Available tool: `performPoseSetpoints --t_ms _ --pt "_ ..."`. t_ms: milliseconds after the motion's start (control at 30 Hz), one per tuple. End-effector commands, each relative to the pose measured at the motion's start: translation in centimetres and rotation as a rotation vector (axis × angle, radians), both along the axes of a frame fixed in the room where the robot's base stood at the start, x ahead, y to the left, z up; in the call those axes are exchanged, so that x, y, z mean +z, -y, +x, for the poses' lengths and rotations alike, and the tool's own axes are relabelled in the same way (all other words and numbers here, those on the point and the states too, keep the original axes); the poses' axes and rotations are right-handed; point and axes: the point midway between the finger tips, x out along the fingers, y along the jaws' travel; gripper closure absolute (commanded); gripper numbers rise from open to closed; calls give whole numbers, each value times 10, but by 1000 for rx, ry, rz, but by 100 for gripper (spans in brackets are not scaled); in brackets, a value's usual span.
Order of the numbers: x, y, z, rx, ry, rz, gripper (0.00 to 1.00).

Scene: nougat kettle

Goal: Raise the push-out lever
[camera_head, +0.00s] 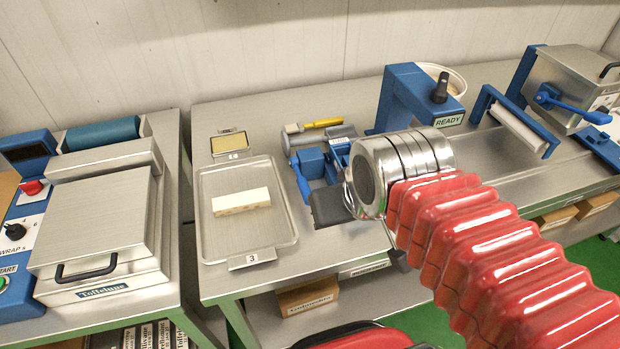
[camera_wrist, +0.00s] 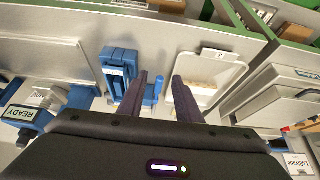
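A blue lever (camera_head: 301,181) sticks out on the left side of a blue and grey device (camera_head: 312,163) on the middle bench; I take it as the push-out lever, though no label confirms this. In the wrist view the lever (camera_wrist: 157,89) appears between my two dark fingers, beside the blue device (camera_wrist: 117,70). My gripper (camera_wrist: 161,78) is open, its fingers apart and nothing held. In the head view my gripper (camera_head: 331,206) is a dark block just right of the lever, partly hidden by my wrist. Whether a finger touches the lever cannot be told.
A metal tray (camera_head: 214,240) with a pale bar (camera_head: 241,201) lies left of the device. A yellow-handled tool (camera_head: 320,123) lies behind it. A blue READY post (camera_head: 408,92) stands behind my wrist. Another blue lever (camera_head: 578,110) is on the kettle (camera_head: 575,75) at far right.

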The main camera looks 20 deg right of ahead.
Motion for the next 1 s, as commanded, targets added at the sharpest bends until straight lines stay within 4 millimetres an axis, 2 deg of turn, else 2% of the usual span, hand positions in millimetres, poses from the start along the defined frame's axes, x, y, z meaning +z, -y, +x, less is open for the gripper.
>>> performPoseSetpoints --t_ms 133,467,867,1000 --pt "0 0 0 0 0 0 69" --pt "6 -2 10 -83 -41 52 46" --pt "23 5 53 -446 -216 255 17" --pt "27 8 70 -584 -280 324 16"
